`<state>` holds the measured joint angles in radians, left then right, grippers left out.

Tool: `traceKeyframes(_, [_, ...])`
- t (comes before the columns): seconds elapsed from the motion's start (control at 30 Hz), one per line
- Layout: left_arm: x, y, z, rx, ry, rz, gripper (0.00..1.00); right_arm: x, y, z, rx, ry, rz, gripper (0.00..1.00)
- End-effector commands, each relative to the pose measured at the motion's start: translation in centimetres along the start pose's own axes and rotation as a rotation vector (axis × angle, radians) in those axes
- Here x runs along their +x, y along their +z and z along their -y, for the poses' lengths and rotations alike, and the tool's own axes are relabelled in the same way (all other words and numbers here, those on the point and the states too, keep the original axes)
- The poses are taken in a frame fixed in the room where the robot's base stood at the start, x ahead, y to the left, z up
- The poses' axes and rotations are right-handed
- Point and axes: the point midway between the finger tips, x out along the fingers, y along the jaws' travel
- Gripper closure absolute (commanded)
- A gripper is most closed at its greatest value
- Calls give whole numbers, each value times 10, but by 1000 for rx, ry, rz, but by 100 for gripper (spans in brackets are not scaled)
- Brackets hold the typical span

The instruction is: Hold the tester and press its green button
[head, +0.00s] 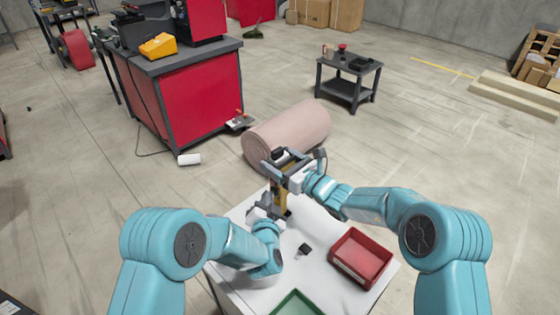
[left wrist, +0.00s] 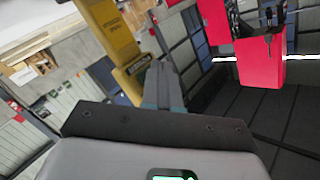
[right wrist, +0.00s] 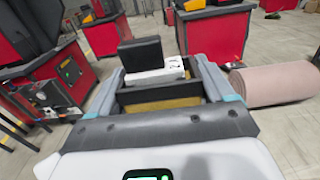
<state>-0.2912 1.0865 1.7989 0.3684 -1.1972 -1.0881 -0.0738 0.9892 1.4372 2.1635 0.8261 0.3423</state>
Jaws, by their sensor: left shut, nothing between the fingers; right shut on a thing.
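The tester shows as a yellow body (head: 282,200) upright above the white table in the head view. My right gripper (head: 285,172) is shut on its upper part. In the right wrist view, the yellow body (right wrist: 160,104) lies between the two fingers, with a white part and a black block above it. My left gripper (head: 268,208) is shut and empty, low beside the tester. In the left wrist view, its closed fingertips (left wrist: 160,80) are close to the yellow body (left wrist: 112,38); I cannot tell whether they touch. The green button is not visible in any view.
On the white table (head: 325,285) are a red tray (head: 360,258), a green tray (head: 297,304) and a small black object (head: 303,249). A pink roll (head: 290,135) lies on the floor beyond. A red workbench (head: 200,100) stands at the back left.

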Motion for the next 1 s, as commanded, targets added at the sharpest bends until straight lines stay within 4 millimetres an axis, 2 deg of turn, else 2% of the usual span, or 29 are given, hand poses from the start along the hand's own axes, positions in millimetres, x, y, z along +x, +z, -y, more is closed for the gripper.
traceKeyframes(0.8, [-10,7,7,1,0,0,100,0,0,0,0,1,1,74])
traceKeyframes(1.0, [-23,16,16,1,1,1,100,0,0,0,0,1,0,74])
